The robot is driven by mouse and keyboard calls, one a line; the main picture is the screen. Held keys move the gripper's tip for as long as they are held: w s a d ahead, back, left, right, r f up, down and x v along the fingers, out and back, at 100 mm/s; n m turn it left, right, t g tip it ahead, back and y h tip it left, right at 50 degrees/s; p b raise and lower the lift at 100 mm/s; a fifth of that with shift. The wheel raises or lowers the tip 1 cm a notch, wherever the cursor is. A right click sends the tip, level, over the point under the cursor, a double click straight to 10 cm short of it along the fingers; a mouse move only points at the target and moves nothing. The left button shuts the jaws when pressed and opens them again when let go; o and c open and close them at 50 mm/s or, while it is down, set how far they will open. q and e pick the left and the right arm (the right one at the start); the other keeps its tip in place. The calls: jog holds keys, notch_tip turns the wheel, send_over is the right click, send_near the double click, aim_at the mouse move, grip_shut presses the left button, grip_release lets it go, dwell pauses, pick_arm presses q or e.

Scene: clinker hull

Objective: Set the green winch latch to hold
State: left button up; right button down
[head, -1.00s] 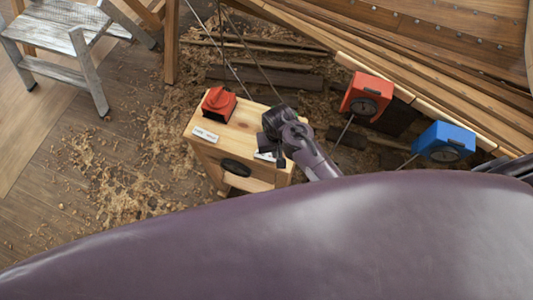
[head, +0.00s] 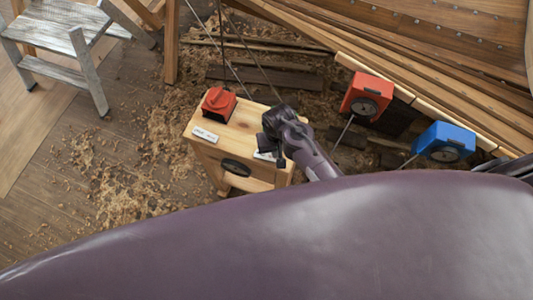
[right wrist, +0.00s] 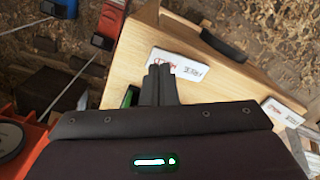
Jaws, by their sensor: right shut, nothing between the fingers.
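A wooden box (head: 232,131) stands on the floor with a red latch (head: 218,103) on its top at the left. My right gripper (head: 269,148) is over the right part of the box top. In the right wrist view its fingers (right wrist: 158,84) are shut together with nothing between them. A small green part (right wrist: 130,97), perhaps the green winch latch, shows just left of the fingers; most of it is hidden behind the gripper. A white label (right wrist: 180,66) lies just beyond the fingertips; its lettering is too small to read surely. My left gripper is not in view.
A second white label (head: 205,135) is near the red latch, and a black handle (head: 235,167) is on the box front. A red unit (head: 367,96) and a blue unit (head: 444,143) stand along the planked hull (head: 470,75). A grey step stool (head: 60,35) is far left.

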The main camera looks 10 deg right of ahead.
jog(key=shift+f+b, duration=0.7)
jog(key=shift+f, duration=0.7)
dwell(0.8)
notch_tip(320, 180, up, 3)
jog(key=p, duration=0.3)
jog(key=shift+f, duration=0.15)
jog(key=shift+r, duration=2.15)
